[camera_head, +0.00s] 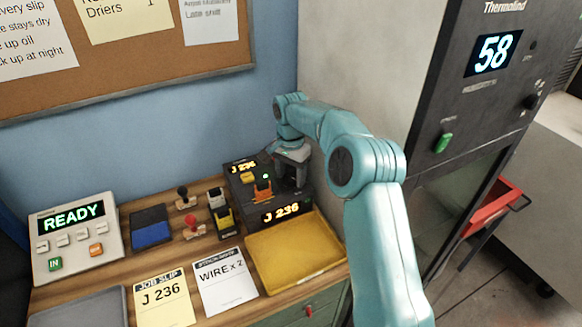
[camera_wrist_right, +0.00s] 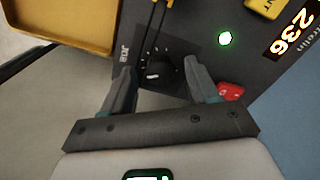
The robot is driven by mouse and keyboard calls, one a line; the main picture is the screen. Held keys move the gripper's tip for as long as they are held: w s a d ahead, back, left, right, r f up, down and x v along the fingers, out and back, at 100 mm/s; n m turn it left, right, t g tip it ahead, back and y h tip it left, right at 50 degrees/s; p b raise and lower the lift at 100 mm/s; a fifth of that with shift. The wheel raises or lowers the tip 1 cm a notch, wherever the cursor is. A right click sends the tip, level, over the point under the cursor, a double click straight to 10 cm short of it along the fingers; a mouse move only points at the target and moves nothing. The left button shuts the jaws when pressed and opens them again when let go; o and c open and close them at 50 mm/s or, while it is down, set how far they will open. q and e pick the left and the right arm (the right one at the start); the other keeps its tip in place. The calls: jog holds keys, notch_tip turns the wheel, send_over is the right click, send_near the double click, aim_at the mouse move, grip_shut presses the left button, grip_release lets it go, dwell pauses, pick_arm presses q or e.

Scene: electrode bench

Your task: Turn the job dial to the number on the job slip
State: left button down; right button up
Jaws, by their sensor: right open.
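The job slip (camera_head: 163,303) is a cream card on the bench, reading J 236. The job dial (camera_wrist_right: 166,69) is a small black knob with a white mark and tick marks around it, beside the word JOB. It sits on a dark machine (camera_head: 236,186), whose upper display (camera_head: 243,167) and front display (camera_head: 281,212) both read J 236. My right gripper (camera_wrist_right: 163,80) is open, with one finger on each side of the dial; I cannot tell whether they touch it. In the head view my right gripper (camera_head: 291,172) hides the dial. My left gripper is not in view.
A yellow tray (camera_head: 292,265) lies in front of the machine. A white card (camera_head: 224,284) reads WIRE x 2. Stamps (camera_head: 194,228) and a blue pad (camera_head: 151,234) stand left of the machine. A READY panel (camera_head: 76,240) is at far left. A tall dark cabinet (camera_head: 462,100) shows 58.

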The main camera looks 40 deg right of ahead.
notch_tip(320, 180, up, 9)
notch_tip(320, 180, up, 7)
jog(key=p, duration=0.3)
send_over(291, 177)
jog(key=shift+r, duration=0.1)
dwell(0.4)
